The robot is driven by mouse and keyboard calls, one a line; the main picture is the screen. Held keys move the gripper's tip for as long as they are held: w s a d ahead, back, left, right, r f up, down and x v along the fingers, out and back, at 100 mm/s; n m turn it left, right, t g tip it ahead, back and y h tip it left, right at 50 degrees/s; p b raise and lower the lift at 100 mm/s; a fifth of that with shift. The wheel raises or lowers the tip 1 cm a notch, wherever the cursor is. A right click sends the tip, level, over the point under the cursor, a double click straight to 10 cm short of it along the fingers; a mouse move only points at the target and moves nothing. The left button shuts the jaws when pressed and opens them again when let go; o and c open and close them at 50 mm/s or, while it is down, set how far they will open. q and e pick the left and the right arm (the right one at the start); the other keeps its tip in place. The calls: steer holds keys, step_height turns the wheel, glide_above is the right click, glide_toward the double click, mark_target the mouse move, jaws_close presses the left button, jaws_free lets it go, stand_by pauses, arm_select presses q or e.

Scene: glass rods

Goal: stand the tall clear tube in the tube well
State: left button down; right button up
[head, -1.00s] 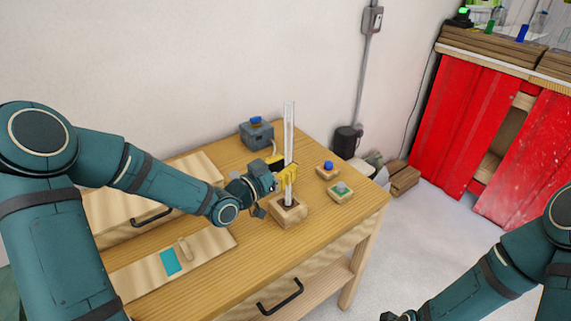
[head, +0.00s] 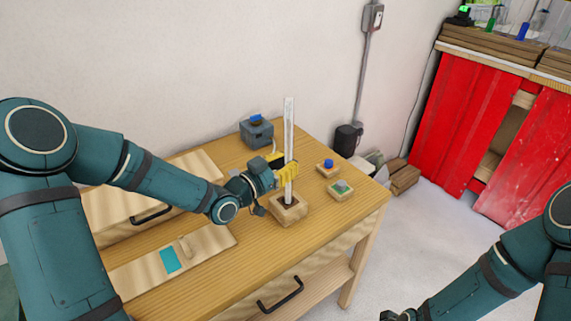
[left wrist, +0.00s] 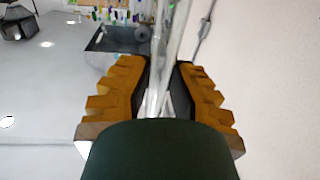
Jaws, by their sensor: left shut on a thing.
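The tall clear tube (head: 289,130) stands upright in the head view, its lower end at the dark hole of the wooden tube well (head: 289,213). My left gripper (head: 287,172) is shut around the tube a little above the well. In the left wrist view the tube (left wrist: 163,75) runs between the two yellow ridged fingers of the same gripper (left wrist: 157,92). The exact depth of the tube's end in the hole is hard to tell. My right gripper (head: 398,315) shows only in part at the bottom edge, and its jaws cannot be made out.
Two small wooden blocks, one with a blue top (head: 326,167) and one with a green top (head: 341,189), sit right of the well. A grey box with a blue top (head: 256,131) stands behind. A wooden panel with a teal patch (head: 169,261) lies at the front left.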

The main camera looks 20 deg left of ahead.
stand_by(0.6)
arm_select(q)
steer(key=shift+f+b, duration=0.65)
steer(key=shift+b, duration=0.15)
steer(key=c, duration=1.3)
jaws_free()
steer(key=shift+o, duration=0.2)
steer(key=shift+s+a, duration=0.1)
steer(key=p+v, duration=0.1)
steer(key=v, duration=0.9)
steer(key=shift+s+a, duration=0.2)
steer(key=shift+s, duration=0.15)
